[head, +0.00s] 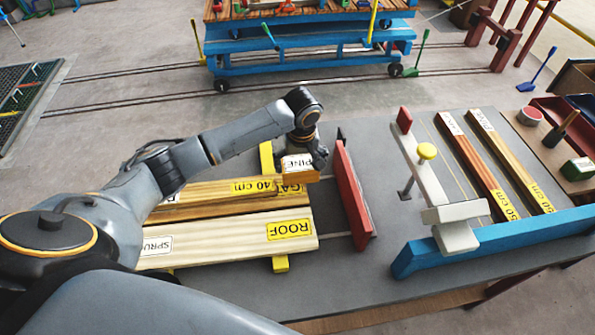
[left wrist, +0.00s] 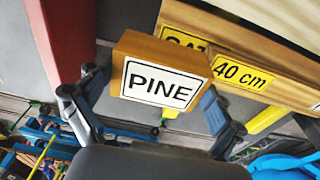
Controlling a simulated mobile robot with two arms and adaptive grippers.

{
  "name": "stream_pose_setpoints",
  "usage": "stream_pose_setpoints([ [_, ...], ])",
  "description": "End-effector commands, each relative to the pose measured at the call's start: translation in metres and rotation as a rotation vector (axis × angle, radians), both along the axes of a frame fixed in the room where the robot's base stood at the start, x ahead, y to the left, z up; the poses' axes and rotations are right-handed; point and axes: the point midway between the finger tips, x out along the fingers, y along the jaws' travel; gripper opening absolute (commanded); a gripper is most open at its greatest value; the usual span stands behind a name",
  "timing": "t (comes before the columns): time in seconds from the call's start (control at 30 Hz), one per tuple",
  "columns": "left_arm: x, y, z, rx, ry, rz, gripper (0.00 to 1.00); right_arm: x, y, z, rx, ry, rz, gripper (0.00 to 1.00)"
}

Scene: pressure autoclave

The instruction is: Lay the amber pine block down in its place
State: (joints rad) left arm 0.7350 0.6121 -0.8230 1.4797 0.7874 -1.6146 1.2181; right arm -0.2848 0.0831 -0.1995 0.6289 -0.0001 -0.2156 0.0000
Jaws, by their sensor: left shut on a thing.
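The amber pine block (head: 298,177) has a white PINE label. My left gripper (head: 301,158) is shut on it at the right end of the stacked boards, just left of a red upright stop. In the left wrist view the block (left wrist: 158,68) sits between the two fingers of my left gripper (left wrist: 150,108), label facing the camera. Beside it is the 40 cm board (left wrist: 275,80). Whether the block touches the boards or hangs just above them I cannot tell. My right gripper is not in view.
The ROOF board (head: 220,240) lies in front, across yellow bars (head: 280,264). The red stop (head: 350,195) stands close on the right. Beyond it are a white-and-red fixture (head: 425,170), a blue rail (head: 500,237) and 50 cm boards (head: 515,160). Grey tabletop (head: 375,150) between is bare.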

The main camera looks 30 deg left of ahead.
Motion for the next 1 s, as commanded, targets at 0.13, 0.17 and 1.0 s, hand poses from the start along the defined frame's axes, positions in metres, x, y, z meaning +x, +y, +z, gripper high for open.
stream_pose_setpoints([
  [0.13, -0.008, 0.004, -0.017, 0.001, 0.005, 0.001, 0.57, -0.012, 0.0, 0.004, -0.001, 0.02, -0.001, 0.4],
  [0.17, -0.008, 0.004, -0.022, 0.0, 0.003, 0.001, 0.57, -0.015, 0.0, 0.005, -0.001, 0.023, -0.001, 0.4],
  [1.0, -0.007, 0.004, -0.041, 0.002, 0.001, 0.0, 1.0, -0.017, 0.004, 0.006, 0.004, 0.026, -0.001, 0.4],
])
